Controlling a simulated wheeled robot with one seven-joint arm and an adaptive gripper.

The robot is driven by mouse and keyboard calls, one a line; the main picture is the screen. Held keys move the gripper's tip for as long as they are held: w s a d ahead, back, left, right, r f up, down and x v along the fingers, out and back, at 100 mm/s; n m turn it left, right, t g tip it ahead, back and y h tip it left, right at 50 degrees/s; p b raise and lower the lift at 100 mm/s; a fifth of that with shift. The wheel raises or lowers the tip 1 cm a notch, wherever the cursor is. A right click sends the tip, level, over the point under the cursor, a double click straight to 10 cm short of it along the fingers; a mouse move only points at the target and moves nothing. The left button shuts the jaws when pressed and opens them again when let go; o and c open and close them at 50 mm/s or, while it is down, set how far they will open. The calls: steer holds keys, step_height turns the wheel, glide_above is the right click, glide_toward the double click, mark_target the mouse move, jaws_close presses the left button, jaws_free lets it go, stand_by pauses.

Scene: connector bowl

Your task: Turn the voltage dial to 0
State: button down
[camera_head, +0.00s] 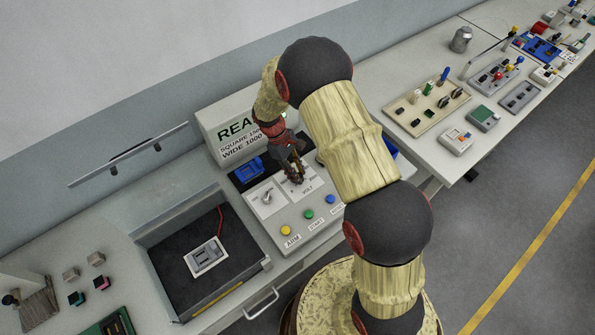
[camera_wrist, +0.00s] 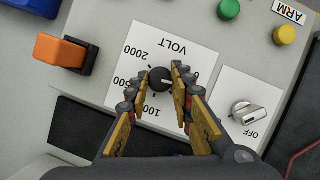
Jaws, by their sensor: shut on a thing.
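The voltage dial (camera_wrist: 160,79) is a small dark round knob with a white mark on its right side in the wrist view. It sits on a white VOLT plate (camera_wrist: 181,33). The figure 2000 shows, and other scale figures are partly covered by my fingers. My gripper (camera_wrist: 155,80) is shut on the dial, one finger on each side. In the head view my gripper (camera_head: 296,177) is down at the VOLT plate (camera_head: 307,184) and hides the dial. No 0 figure can be made out.
A silver selector knob (camera_wrist: 249,113) marked OFF is close beside my right finger. Green (camera_wrist: 229,8) and yellow (camera_wrist: 285,34) buttons lie beyond, and an orange block (camera_wrist: 60,52) stands left. The display box (camera_head: 237,137) rises behind. An open tray (camera_head: 165,261) lies left.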

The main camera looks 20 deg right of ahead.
steer(key=shift+a+n+t+h+p, duration=0.1)
steer(key=shift+n+t+h+p, duration=0.4)
steer(key=shift+n, duration=1.7)
steer(key=c, duration=1.6)
jaws_free()
steer(key=shift+s, duration=0.1)
steer(key=shift+o, duration=0.2)
steer(key=v, duration=1.2)
steer(key=shift+s, duration=0.15)
